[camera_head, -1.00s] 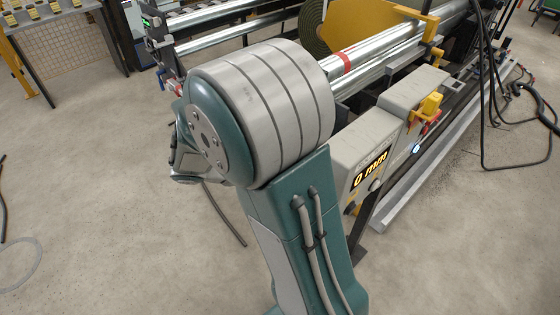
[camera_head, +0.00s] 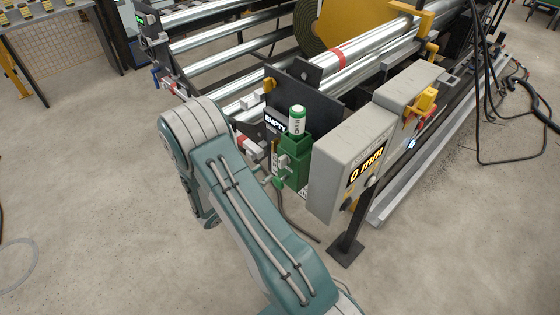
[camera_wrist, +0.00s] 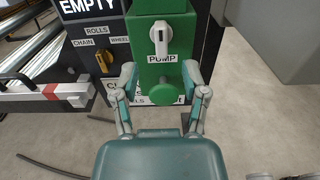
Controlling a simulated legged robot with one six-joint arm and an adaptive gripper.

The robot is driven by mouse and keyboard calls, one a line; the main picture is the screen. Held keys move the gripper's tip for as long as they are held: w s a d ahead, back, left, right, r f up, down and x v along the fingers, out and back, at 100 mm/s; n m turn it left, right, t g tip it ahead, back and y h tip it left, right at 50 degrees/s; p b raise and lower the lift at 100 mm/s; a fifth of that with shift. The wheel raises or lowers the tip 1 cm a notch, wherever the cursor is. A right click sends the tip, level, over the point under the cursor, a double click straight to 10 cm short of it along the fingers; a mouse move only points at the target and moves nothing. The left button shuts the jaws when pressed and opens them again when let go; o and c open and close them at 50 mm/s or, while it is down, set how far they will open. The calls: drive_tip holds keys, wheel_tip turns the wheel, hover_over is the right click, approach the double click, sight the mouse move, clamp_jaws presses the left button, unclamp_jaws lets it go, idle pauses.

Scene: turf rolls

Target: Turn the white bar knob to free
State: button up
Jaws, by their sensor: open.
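The white bar knob (camera_wrist: 161,38) is on the front of a green pump box (camera_wrist: 180,20), above a PUMP label, in the wrist view. Its bar stands upright. In the head view the green box (camera_head: 295,148) stands left of the grey display box, and the knob (camera_head: 284,161) looks small on its front. My gripper (camera_wrist: 160,75) is open and empty, its fingers spread just below the knob, on either side of a round green button (camera_wrist: 160,91). My fingers partly hide a lower label, so its words cannot be read.
A yellow knob (camera_wrist: 104,61) with ROLLS, CHAIN and WHEELS labels is on the dark panel to the left, under an EMPTY sign (camera_wrist: 88,7). The grey display box (camera_head: 345,165) reading 0 mm stands close on the right. Open floor lies in front.

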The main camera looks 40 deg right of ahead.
sight(279, 162)
drive_tip(key=d, duration=0.8)
drive_tip(key=shift+w, duration=0.3)
drive_tip(key=shift+a, duration=0.1)
clamp_jaws()
